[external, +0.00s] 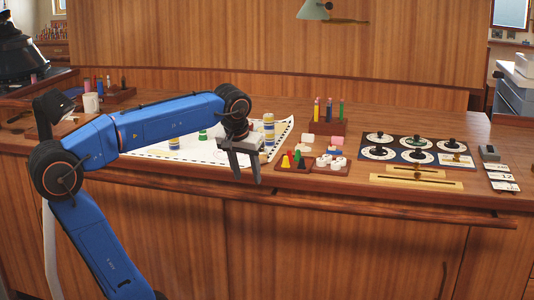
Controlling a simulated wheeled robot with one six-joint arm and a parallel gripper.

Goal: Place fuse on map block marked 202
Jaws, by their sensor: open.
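A white chart (206,154) with a dark patterned border lies on the wooden counter, partly hidden behind my arm. On it stand a tall blue, white and yellow striped piece (269,128), a short striped piece (173,143) and a green-and-white piece (203,134). No marking 202 is readable, and I cannot tell which thing is the fuse. My gripper (248,178) is open and points down near the chart's front right corner, left of a tray of coloured cones. I see nothing held between its fingers; its height above the counter is unclear.
A wooden tray (281,167) holds red, yellow, black and green cones; white rings (331,163) sit beside it. Behind stands a pencil holder (342,128). A dial panel (379,155), brass strips (407,175) and cards (502,178) occupy the right. A white mug (91,103) stands far left.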

